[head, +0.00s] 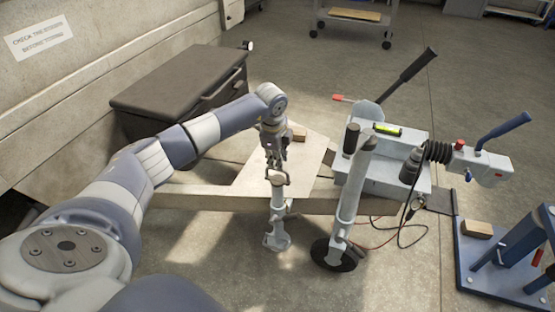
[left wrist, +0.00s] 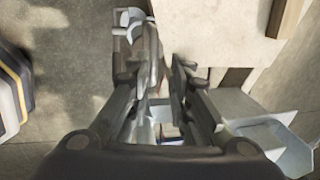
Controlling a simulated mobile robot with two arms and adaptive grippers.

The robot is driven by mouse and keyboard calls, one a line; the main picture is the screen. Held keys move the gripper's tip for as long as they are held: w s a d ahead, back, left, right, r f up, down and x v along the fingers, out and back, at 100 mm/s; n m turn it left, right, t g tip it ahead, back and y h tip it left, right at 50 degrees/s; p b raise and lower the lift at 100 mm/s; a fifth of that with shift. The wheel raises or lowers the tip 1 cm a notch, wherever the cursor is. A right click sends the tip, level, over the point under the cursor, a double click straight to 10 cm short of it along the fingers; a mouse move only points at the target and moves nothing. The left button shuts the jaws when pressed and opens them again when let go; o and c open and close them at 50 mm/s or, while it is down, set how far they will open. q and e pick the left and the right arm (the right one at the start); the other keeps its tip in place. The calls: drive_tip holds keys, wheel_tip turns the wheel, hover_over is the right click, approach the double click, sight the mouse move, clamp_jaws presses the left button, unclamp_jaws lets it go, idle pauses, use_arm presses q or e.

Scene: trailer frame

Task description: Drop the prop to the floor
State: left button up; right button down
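The prop (head: 278,218) is a pale grey metal leg with a broad foot, upright in front of the trailer's beam in the head view. Its foot is close to the floor; I cannot tell if it touches. My left gripper (head: 278,177) is directly above the prop's top, pointing down. In the left wrist view, my left gripper (left wrist: 157,72) has its fingers apart, and the grey prop (left wrist: 135,22) shows past the left finger. The fingers hide part of it, so contact is unclear. My right gripper is not in view.
The pale trailer frame (head: 220,200) crosses the middle. The jockey wheel (head: 335,255) stands right of the prop, below the coupling with its blue lever (head: 503,130). A dark box (head: 180,85) sits behind my arm. A blue stand (head: 510,260) is at right.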

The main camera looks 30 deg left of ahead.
use_arm(q)
drive_tip(key=shift+s+f, duration=0.1)
drive_tip(key=shift+f, duration=0.05)
drive_tip(key=v, duration=1.2)
idle(0.4)
